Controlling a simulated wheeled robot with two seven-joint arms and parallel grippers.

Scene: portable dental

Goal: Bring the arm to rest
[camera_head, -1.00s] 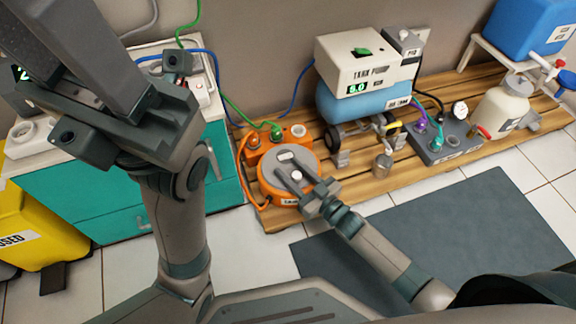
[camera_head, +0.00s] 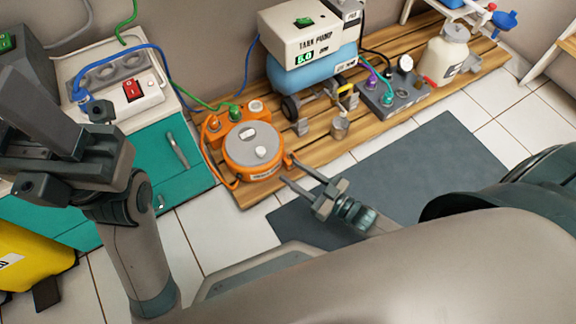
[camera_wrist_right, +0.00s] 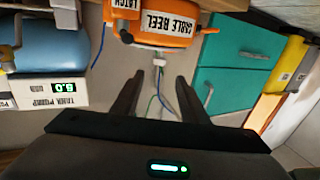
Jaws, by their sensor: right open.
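My right gripper (camera_head: 289,171) is open and empty, to the lower right of the orange cable reel (camera_head: 236,163), in the head view. Its two fingers also show apart in the right wrist view (camera_wrist_right: 159,80), with nothing between them but the background. The reel, with its grey round top and knob, stands on the wooden pallet; its labelled side shows upside down in the right wrist view (camera_wrist_right: 160,38). My left arm's end (camera_head: 75,150) is raised at the left of the head view; its jaw opening is not clear.
A tank pump (camera_head: 305,45) and a grey valve box (camera_head: 395,95) stand on the wooden pallet (camera_head: 330,148). A dark mat (camera_head: 430,160) lies on the tiles.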

